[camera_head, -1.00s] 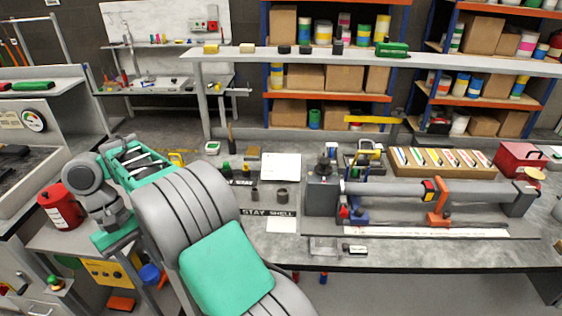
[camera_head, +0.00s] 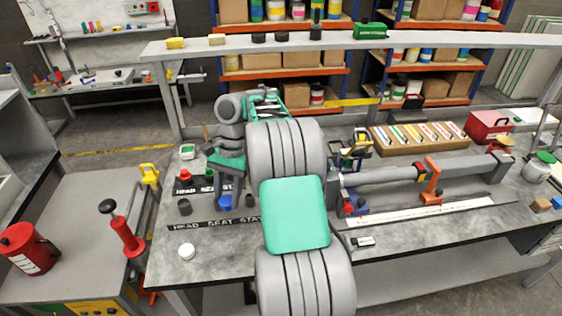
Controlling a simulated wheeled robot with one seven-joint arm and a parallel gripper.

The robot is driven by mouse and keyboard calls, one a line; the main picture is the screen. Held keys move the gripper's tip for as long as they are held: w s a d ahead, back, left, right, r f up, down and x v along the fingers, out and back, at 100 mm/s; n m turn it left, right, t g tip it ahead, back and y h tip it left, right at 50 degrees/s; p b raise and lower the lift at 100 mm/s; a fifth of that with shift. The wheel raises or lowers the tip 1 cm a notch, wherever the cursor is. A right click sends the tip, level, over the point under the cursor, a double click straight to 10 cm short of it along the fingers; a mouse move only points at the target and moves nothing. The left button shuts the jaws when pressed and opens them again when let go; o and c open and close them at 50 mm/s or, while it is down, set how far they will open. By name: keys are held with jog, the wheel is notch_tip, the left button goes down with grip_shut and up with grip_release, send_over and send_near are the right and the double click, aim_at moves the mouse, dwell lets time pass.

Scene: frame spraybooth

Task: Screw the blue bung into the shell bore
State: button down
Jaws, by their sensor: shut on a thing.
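The blue bung (camera_head: 225,202) is below my wrist, low over the left part of the grey bench (camera_head: 210,265). My gripper (camera_head: 226,190) points down and is shut on the bung; its fingers are small and partly dark. I cannot tell whether the bung touches the bench. A grey tube (camera_head: 385,176) lies clamped across the right of the bench, to the right of my gripper.
A dark cylinder (camera_head: 185,207), a red bung (camera_head: 185,174) and a white round piece (camera_head: 187,251) stand near my gripper. A black label strip lies in front. A box of coloured strips (camera_head: 418,142) is behind.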

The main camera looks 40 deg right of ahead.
jog(key=s+d+m+t+p, duration=0.2)
jog(key=d+m+t, duration=0.2)
jog(key=d+m, duration=0.8)
jog(key=d, duration=0.6)
jog(key=shift+s+r+p, duration=0.2)
jog(key=shift+p, duration=0.2)
jog(key=shift+a+f+b, duration=0.1)
jog(key=shift+f+b, duration=0.75)
jog(key=shift+f, duration=1.5)
jog(key=shift+p, duration=0.9)
jog(key=shift+f+b, duration=0.4)
jog(key=shift+f, duration=0.6)
